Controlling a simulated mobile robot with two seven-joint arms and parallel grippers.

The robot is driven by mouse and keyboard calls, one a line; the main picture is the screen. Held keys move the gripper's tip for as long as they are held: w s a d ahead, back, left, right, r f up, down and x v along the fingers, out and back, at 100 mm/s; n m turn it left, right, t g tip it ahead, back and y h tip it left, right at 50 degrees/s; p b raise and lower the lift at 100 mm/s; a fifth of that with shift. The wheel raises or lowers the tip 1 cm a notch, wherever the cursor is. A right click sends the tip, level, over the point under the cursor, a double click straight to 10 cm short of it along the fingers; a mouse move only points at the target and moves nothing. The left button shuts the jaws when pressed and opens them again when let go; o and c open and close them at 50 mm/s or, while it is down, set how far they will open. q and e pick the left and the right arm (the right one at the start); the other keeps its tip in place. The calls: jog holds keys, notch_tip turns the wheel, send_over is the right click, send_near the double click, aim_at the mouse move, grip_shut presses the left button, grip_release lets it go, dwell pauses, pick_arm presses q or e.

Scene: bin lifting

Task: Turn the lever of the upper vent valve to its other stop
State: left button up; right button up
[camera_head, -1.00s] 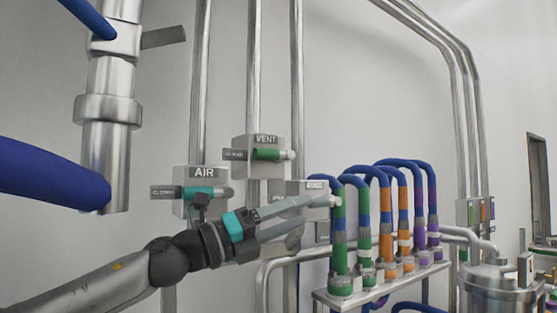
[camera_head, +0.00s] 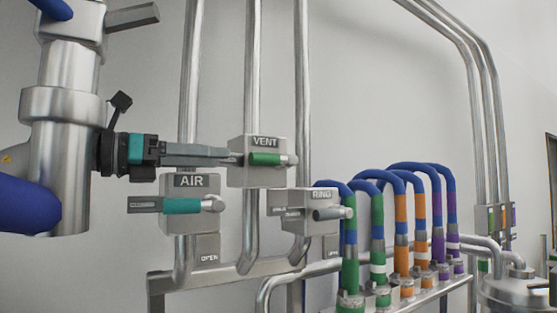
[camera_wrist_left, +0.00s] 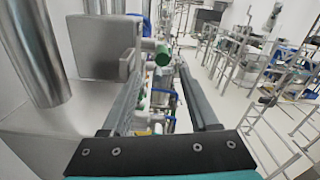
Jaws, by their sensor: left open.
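The vent valve is a grey box (camera_head: 240,180) marked VENT on a vertical steel pipe. Its green hub (camera_head: 265,159) with a silver end points right. The flat handle is hidden behind my fingers. My left gripper (camera_head: 238,157) reaches in from the left, fingers pointing right, tips at the hub's left end. In the left wrist view the open fingers (camera_wrist_left: 160,88) point forward, and the round green end (camera_wrist_left: 162,55) shows ahead between their tips, with the grey box (camera_wrist_left: 105,48) to the left. I cannot tell whether they touch. My right gripper is not in view.
Below left is the AIR valve (camera_head: 180,206) with a teal hub and flat handle pointing left. Below right is the RINO-like labelled valve (camera_head: 312,196). Several coloured hoses (camera_head: 402,225) stand at right.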

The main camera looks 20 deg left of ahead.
aim_at(276, 160)
pick_arm(q)
jog(key=shift+d+r+p, duration=0.3)
jog(key=shift+d+r, duration=0.05)
jog(key=shift+d, duration=0.45)
jog(key=x, duration=0.2)
jog(key=p+x, duration=0.1)
jog(key=x, duration=0.1)
jog(key=shift+w+f, duration=0.2)
jog(key=shift+w, duration=0.3)
jog(key=p+x, duration=0.2)
jog(key=x, duration=0.4)
jog(key=shift+w+d+f+p, duration=0.1)
jog(key=shift+w+d+p, duration=0.1)
jog(key=shift+p, duration=0.15)
jog(key=shift+w+d, duration=0.15)
jog(key=shift+w, duration=0.15)
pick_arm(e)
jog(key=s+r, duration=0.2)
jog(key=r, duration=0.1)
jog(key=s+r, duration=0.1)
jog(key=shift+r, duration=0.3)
pick_arm(q)
jog(key=shift+s, duration=0.1)
jog(key=shift+c, duration=0.2)
grip_shut()
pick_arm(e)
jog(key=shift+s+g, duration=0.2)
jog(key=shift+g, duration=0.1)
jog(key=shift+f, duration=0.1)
